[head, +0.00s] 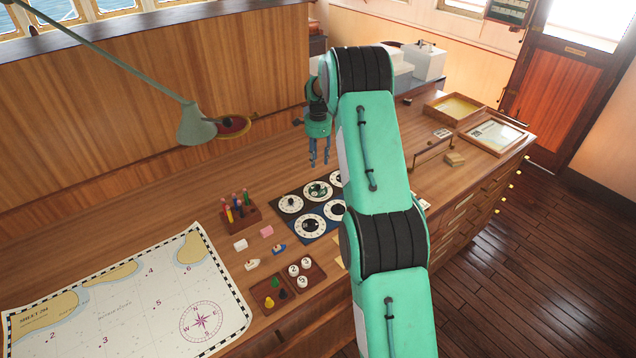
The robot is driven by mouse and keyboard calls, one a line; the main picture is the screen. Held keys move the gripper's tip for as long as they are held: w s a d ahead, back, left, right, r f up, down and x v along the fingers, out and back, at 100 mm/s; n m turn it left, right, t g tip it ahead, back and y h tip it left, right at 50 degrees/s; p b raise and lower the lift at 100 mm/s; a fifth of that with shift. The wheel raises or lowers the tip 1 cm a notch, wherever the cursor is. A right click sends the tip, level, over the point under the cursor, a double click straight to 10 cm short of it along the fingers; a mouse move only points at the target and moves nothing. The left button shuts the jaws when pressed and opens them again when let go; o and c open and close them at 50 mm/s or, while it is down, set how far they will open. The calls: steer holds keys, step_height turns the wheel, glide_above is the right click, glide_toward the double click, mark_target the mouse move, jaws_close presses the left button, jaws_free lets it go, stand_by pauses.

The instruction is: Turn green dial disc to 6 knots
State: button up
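A dark board (282,217) with several round white-rimmed dials lies on the wooden desk, its right part hidden behind my arm. The dial in the back row, middle of the visible ones, has a greenish centre and looks like the green dial disc (318,191). Its markings and pointer are too small to read. My gripper (320,164) points down above the back edge of the board, above and slightly behind the green dial in the picture. Its two fingers are apart with nothing seen between them. It does not appear to touch any dial.
A pen rack (240,214) stands left of the board. A chart (120,300), small blocks and a wooden tray of pieces (270,292) lie at the front left. A lamp (195,124) hangs at the back left. Frames (497,135) lie at the right.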

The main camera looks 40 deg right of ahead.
mark_target(318, 186)
steer(key=shift+f, duration=0.1)
stand_by(0.3)
step_height(318, 186, down, 14)
steer(key=shift+r+p, duration=0.25)
steer(key=shift+p, duration=0.25)
stand_by(0.4)
jaws_close()
